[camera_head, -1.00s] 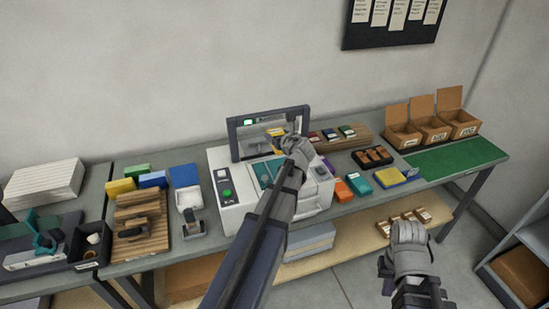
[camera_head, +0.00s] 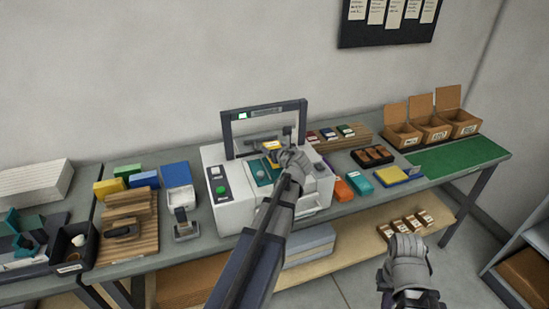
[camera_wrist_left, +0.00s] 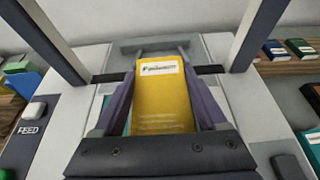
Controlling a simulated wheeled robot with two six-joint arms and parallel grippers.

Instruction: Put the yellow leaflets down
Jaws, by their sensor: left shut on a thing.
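The yellow leaflets (camera_wrist_left: 163,98) form a small stack with a white printed label at its far end. My left gripper (camera_wrist_left: 163,85) is shut on them, one finger along each side, in the left wrist view. In the head view the yellow leaflets (camera_head: 271,146) show just past my left gripper (camera_head: 280,153), over the bed of the white machine. I cannot tell whether they touch the bed. My right gripper (camera_head: 408,255) hangs in front of the bench at the lower right; its fingertips are not clear.
Open cardboard boxes (camera_head: 402,136) stand by a clear green mat (camera_head: 470,153).

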